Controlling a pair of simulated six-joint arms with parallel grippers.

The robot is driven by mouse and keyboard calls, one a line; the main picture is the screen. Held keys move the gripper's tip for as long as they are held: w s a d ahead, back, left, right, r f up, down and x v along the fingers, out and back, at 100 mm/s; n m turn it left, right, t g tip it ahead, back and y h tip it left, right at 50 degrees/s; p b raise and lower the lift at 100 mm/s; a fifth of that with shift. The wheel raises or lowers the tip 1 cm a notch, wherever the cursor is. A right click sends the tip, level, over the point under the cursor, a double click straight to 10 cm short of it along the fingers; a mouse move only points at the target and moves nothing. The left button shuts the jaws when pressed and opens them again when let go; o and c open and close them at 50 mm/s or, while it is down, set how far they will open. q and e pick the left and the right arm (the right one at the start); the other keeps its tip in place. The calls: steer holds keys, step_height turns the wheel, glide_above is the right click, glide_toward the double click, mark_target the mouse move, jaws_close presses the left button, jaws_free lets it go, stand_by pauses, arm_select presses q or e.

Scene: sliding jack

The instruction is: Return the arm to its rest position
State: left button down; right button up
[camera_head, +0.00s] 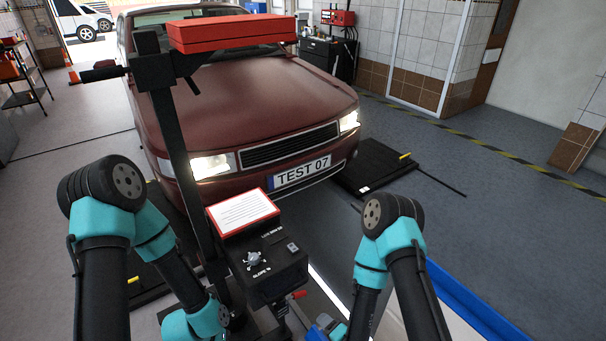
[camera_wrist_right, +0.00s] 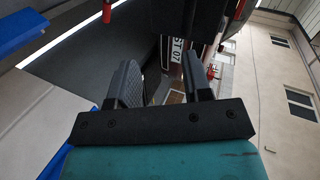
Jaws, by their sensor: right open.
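My right arm rises at the lower right in the head view and bends back down, with its wrist low near the bottom edge. My right gripper shows in the right wrist view (camera_wrist_right: 160,84), its two dark fingers apart with nothing between them. My left arm bends down at the lower left of the head view, its teal wrist near the bottom edge. My left gripper's fingers cannot be made out. Between the arms stands a black tester box (camera_head: 262,268) with a white label on a red-edged top, a knob and small markings.
A dark upright post (camera_head: 182,150) with a red top beam (camera_head: 230,33) stands before a red car (camera_head: 250,105), headlights lit. A blue edge (camera_head: 470,300) runs at lower right. Dark floor plates (camera_head: 375,165) lie by the car. Open grey floor spreads right.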

steer(key=s+d+n+g+h, duration=0.2)
steer(key=s+d+n+g, duration=0.1)
steer(key=d+g, duration=0.2)
steer(key=s+d+n+g+h, duration=0.1)
steer(key=s+d+n+g, duration=0.3)
steer(key=d, duration=0.6)
steer(key=shift+r+g+h, duration=0.2)
steer(key=shift+g+h, duration=0.2)
steer(key=shift+g, duration=0.2)
steer(key=shift+a, duration=0.1)
